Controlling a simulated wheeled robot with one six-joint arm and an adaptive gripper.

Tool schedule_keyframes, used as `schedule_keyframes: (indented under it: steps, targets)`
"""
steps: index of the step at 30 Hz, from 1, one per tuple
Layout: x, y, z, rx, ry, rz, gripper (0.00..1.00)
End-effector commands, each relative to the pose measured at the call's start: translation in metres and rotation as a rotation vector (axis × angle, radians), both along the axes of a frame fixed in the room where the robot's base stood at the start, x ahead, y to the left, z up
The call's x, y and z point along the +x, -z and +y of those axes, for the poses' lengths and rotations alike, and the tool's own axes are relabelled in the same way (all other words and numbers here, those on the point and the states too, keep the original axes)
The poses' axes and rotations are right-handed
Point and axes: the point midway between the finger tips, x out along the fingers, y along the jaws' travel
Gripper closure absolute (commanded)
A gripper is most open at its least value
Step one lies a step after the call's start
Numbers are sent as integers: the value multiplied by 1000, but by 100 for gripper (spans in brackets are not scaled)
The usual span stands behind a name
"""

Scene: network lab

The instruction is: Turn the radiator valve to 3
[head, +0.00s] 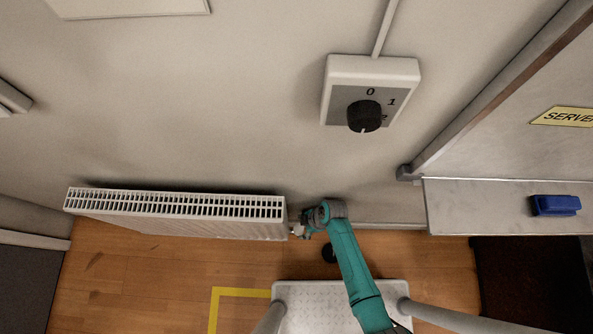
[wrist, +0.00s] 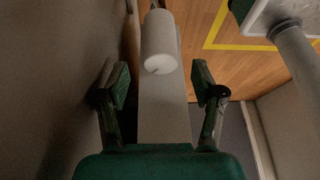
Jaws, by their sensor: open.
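The radiator valve is a white cylindrical knob (wrist: 158,40) in the wrist view, with a small dark mark on its near end face. No numbers are readable on it. My gripper (wrist: 160,84) is open, with one green finger on each side of the line to the knob. The knob appears ahead of the fingertips, apart from them. In the head view my gripper (head: 303,226) is at the right end of the white radiator (head: 190,220). A small white part there is probably the valve (head: 297,230), largely hidden by my gripper. The radiator also shows in the wrist view (wrist: 165,115).
A wall box with a black dial (head: 364,116) and numbers is above. A shelf (head: 480,205) with a blue object (head: 555,205) is at the right, beside a yellow server sign (head: 565,117). Yellow tape (head: 240,292) marks the wooden floor. The wall is close on the wrist view's left.

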Motion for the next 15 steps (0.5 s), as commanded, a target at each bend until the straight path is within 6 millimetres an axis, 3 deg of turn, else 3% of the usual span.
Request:
schedule_keyframes:
  steps: [15]
  targets:
    - [-2,56,23,-1,2,-1,32]
